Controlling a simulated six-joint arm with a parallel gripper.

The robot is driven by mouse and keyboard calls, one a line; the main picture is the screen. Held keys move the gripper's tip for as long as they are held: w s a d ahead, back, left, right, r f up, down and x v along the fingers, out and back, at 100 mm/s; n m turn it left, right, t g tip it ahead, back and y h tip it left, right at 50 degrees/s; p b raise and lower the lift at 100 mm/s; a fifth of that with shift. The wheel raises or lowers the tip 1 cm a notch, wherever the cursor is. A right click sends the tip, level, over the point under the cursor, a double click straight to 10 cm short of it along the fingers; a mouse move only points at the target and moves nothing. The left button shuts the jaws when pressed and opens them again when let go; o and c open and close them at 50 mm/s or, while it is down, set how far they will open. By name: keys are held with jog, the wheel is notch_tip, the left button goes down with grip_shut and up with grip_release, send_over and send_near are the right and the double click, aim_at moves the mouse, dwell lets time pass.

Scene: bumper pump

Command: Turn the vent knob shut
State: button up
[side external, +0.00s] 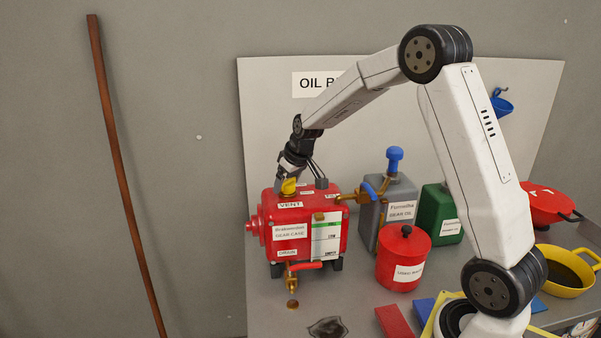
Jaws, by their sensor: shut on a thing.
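The red gear case (290,234) stands at the left of the bench. Its yellow vent knob (288,187) is on top at the left, just above the VENT label (290,205). My gripper (288,178) reaches down onto the knob from above and is shut on it. The fingertips are small and partly hidden, so the exact grip and the knob's turn angle cannot be made out.
A brass fitting with a blue lever (370,190) joins the case to the grey oil can (400,207). A red drain lever (307,265) is low on the case front. A red lidded can (404,262), green can (441,213) and yellow pan (564,272) stand to the right.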

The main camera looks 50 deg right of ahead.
jog(key=shift+m+g+h, duration=0.3)
jog(key=shift+m+h, duration=0.5)
jog(key=shift+m, duration=1.4)
jog(key=shift+m+g+h, duration=0.4)
jog(key=shift+m+h, duration=0.1)
jog(key=shift+m, duration=1.1)
jog(key=shift+s+f+m, duration=0.1)
jog(key=shift+m, duration=0.2)
jog(key=o, duration=1)
jog(key=v, duration=0.8)
jog(key=shift+a, duration=0.1)
